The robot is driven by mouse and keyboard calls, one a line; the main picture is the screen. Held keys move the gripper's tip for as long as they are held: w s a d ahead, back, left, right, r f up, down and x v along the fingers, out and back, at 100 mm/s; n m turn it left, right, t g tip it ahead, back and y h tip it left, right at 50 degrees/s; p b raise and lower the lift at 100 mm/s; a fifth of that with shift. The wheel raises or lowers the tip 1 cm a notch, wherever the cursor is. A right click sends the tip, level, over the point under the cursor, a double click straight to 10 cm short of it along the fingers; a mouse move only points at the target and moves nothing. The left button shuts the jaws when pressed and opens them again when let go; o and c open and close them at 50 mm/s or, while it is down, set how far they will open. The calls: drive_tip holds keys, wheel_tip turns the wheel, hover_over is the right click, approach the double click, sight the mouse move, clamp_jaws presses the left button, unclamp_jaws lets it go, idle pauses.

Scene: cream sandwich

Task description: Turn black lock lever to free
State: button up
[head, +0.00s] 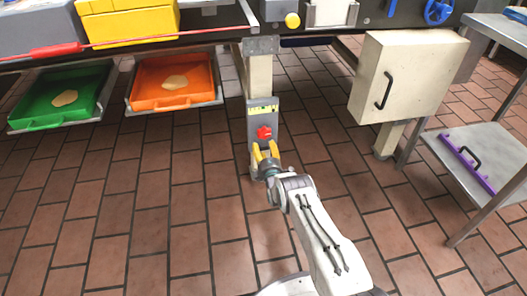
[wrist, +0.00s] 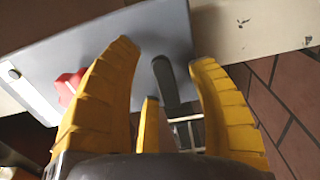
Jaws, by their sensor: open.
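The black lock lever (wrist: 166,80) shows in the wrist view as a dark rounded bar on a grey panel (wrist: 100,45). It lies between the yellow fingers of my gripper (wrist: 165,58), which are spread to either side of it. A third, shorter finger is below and a little left of the lever. I cannot tell if any finger touches it. In the head view my gripper (head: 264,153) is open just below the red knob on the grey panel (head: 255,122); the lever is hidden there behind the fingers.
A red knob (wrist: 68,86) is left of my fingers on the same panel. The panel is on a cream post (head: 260,75). Green (head: 45,122) and orange (head: 143,104) trays are at left. A cream cabinet (head: 420,75) and metal table (head: 510,150) are at right. Brick floor is clear.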

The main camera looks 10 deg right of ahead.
drive_tip(key=shift+w, duration=0.3)
clamp_jaws()
idle(0.6)
